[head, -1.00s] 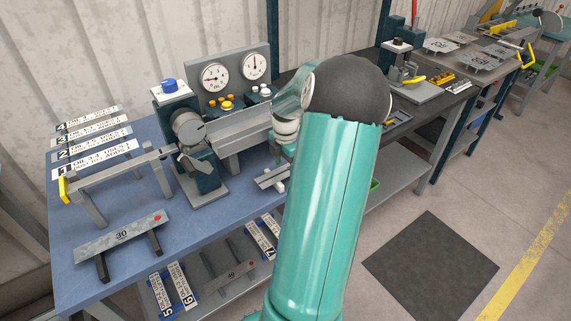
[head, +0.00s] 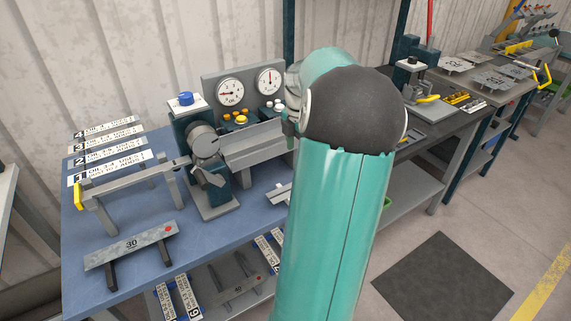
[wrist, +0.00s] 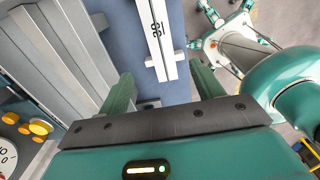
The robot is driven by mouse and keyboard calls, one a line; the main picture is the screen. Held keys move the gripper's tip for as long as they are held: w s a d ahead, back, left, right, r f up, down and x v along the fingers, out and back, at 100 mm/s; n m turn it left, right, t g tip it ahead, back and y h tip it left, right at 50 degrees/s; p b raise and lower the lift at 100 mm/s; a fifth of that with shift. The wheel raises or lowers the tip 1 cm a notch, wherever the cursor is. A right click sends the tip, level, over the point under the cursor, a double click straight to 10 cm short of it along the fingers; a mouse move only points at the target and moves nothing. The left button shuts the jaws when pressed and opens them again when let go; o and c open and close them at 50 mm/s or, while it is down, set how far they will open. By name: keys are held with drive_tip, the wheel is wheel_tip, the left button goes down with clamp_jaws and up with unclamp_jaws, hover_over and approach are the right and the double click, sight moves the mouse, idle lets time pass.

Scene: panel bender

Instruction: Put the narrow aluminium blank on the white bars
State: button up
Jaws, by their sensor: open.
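A narrow pale metal blank (wrist: 158,30) with a dark number runs down from the top of the wrist view. A short white bar (wrist: 150,62) sticks out beside it near its lower end, and the blank seems to lie across it. In the head view a pale strip with a white piece (head: 279,193) shows at the bench's front edge, partly hidden by my arm. My gripper (wrist: 165,86) is open, its green fingers wide apart on either side of the blank's near end, with nothing visibly held. Whether the fingers touch the blank cannot be told.
The bender with gauges (head: 250,85) stands on the blue bench (head: 150,245). A plate marked 30 (head: 131,244) rests on dark bars at left. Numbered strips (head: 110,165) lie behind a yellow-ended grey frame (head: 130,190). More plates lie on the lower shelf (head: 235,300).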

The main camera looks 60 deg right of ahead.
drive_tip(key=w+a+r+m+t+h, duration=0.1)
drive_tip(key=w+a+r+m, duration=0.3)
drive_tip(key=a, duration=0.8)
drive_tip(key=w+a+r+m+h, duration=0.1)
drive_tip(key=w+a+r, duration=0.3)
drive_tip(key=a, duration=0.8)
drive_tip(key=s+a+m+t+y, duration=0.1)
drive_tip(key=s+a+m+t, duration=0.1)
drive_tip(key=a, duration=0.9)
drive_tip(key=s+a+m+t+y, duration=0.1)
drive_tip(key=s+a+m, duration=0.3)
drive_tip(key=a, duration=0.8)
drive_tip(key=shift+s+f+m+t, duration=0.2)
drive_tip(key=shift+s+m+t, duration=0.15)
drive_tip(key=shift+m+t, duration=0.45)
